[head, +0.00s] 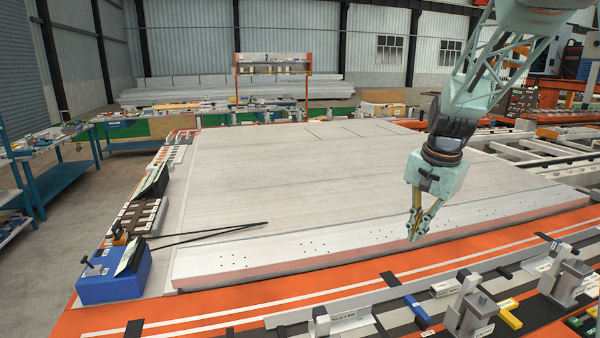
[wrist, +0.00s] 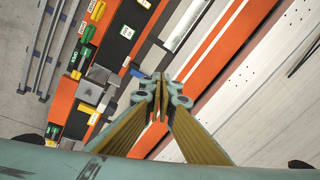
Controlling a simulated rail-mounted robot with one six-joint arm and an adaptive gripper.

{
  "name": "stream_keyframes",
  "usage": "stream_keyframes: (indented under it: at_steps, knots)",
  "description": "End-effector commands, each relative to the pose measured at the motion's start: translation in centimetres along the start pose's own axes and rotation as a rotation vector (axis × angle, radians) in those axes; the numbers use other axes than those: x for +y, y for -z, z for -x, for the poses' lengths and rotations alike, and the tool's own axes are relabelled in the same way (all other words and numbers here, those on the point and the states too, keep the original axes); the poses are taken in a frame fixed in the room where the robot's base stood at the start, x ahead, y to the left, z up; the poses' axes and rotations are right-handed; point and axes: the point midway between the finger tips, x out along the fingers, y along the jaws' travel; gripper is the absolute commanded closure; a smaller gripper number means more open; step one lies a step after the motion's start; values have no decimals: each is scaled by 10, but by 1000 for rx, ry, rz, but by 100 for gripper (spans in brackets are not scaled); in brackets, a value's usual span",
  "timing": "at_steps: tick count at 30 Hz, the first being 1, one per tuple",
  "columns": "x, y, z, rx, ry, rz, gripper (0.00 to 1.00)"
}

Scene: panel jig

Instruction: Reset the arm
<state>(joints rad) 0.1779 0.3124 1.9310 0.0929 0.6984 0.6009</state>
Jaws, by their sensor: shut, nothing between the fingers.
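My gripper (head: 416,238) hangs pointing down over the front edge of the large pale panel, right of centre in the head view. In the wrist view my gripper (wrist: 160,88) has its fingertips together, with nothing between them. The fingers are above the orange and white border strip beside the panel (wrist: 262,100). My arm comes down from the upper right of the head view and is bent at the wrist.
The panel (head: 300,180) lies flat on the jig, with a blue clamp block (head: 115,280) and two dark rods (head: 210,235) at its left. Grey clamps (head: 470,308) stand along the near rail at right. A blue workbench (head: 60,165) stands at far left.

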Motion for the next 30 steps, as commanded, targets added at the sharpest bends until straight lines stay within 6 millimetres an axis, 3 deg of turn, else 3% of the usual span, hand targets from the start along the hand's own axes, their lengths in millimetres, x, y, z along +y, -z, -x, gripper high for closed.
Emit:
stream_keyframes:
  at_steps: [12, 30]
  knots:
    - [22, -58, 58, 19, 12, 135, 100]
    - [67, -144, 121, 47, 24, 329, 100]
